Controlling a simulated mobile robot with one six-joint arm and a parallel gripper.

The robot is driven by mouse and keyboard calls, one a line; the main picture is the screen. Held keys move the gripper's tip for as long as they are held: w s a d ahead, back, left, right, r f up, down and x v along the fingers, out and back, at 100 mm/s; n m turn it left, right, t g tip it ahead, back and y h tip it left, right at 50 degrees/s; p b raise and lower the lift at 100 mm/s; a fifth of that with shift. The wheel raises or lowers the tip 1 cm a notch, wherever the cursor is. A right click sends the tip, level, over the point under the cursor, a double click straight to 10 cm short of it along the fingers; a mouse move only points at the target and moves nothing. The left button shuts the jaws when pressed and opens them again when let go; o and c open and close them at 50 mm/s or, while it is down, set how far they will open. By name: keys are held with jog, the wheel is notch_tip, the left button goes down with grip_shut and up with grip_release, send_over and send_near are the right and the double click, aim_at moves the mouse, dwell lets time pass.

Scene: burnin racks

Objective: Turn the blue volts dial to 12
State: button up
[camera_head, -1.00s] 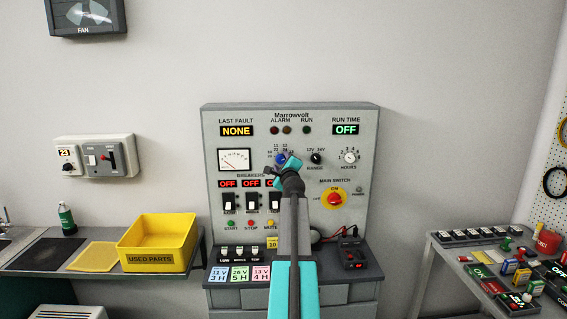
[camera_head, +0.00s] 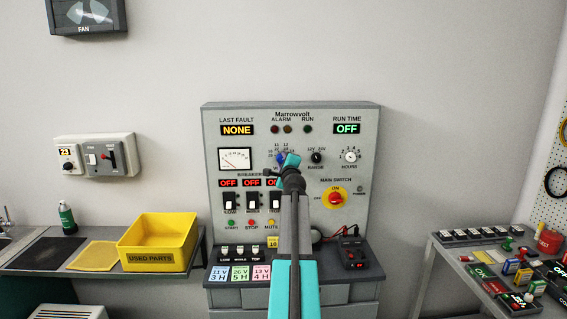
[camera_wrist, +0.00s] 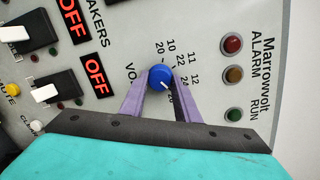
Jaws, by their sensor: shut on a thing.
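The blue volts dial (camera_wrist: 160,77) is on the grey panel, with number pairs around it. In the wrist view its white pointer line slants to the lower right, toward the side where the 26 mark is. The 10/20, 11/22 and 12/24 marks are readable, and the marks by the lower finger are partly covered. My gripper (camera_wrist: 161,90) is shut on the dial, one purple finger on each side. In the head view my gripper (camera_head: 286,164) is at the panel and covers part of the blue dial (camera_head: 280,157).
The black range knob (camera_head: 316,157) and white hours dial (camera_head: 350,156) are to the right. The red main switch (camera_head: 336,197) is lower right. Breaker switches (camera_head: 252,201) are lower left; a yellow bin (camera_head: 157,258) stands farther left. Alarm and run lamps (camera_wrist: 232,76) are above the dial.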

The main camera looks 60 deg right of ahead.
jog(key=n+b, duration=0.1)
jog(key=n, duration=0.2)
jog(key=shift+a+f, duration=0.1)
jog(key=shift+f, duration=0.1)
jog(key=shift+n+g+b, duration=0.3)
jog(key=shift+n+b, duration=0.25)
jog(key=shift+n, duration=1.05)
jog(key=shift+r, duration=0.1)
jog(key=o, duration=1)
jog(key=shift+a, duration=0.1)
jog(key=shift+o, duration=0.2)
jog(key=shift+r, duration=0.15)
jog(key=shift+s, duration=0.1)
jog(key=b+v, duration=0.3)
jog(key=v, duration=1)
jog(key=shift+s+a+b, duration=0.2)
jog(key=shift+s+b, duration=0.05)
jog(key=shift+b, duration=0.1)
